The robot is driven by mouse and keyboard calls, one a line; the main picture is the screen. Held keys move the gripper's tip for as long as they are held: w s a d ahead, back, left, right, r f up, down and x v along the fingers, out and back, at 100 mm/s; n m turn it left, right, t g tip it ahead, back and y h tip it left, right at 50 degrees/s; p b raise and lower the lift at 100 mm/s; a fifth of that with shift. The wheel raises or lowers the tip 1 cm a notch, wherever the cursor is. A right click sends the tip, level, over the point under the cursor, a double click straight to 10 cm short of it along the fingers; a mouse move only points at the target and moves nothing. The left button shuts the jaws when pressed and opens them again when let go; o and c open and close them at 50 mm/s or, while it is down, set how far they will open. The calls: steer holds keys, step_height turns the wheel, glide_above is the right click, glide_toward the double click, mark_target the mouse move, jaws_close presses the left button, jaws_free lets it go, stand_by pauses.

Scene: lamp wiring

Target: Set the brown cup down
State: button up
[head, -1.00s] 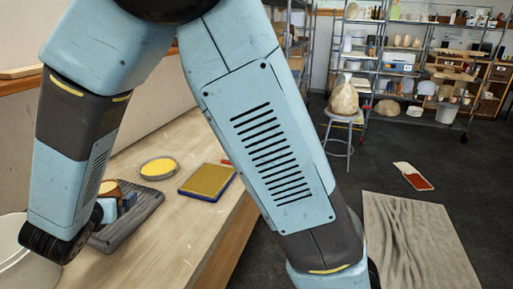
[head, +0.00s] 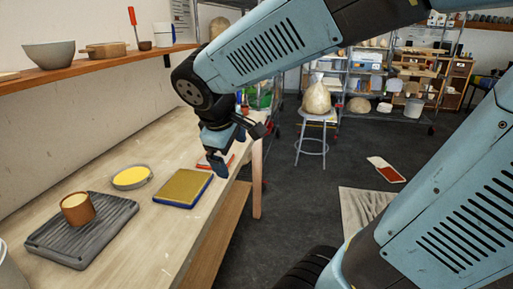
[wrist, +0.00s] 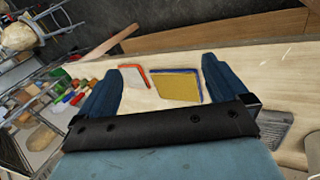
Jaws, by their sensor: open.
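The brown cup (head: 77,208), with a pale yellow inside, stands upright on the dark grey ribbed tray (head: 110,222) at the left of the table in the head view. My gripper (head: 232,165) is open and empty, well to the right of the cup, above the far right part of the table. In the wrist view its two blue fingers (wrist: 160,88) are wide apart with nothing between them. The cup is not visible in the wrist view; part of the ribbed tray (wrist: 268,128) shows at the right.
A round dish with yellow (head: 131,177) and a blue-edged yellow sponge-like slab (head: 183,188) lie on the table (head: 150,235). A red-edged item (head: 213,162) lies behind the slab. A wall shelf (head: 95,62) holds bowls. The table front is clear.

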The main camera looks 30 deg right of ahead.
steer(key=s+d+r+m+t+y, duration=0.1)
steer(key=s+d+r+m+y, duration=0.2)
steer(key=s+m, duration=0.4)
steer(key=shift+r+m+t, duration=0.2)
steer(key=shift+m+t, duration=0.2)
steer(key=shift+m, duration=0.2)
steer(key=shift+s, duration=0.1)
stand_by(0.5)
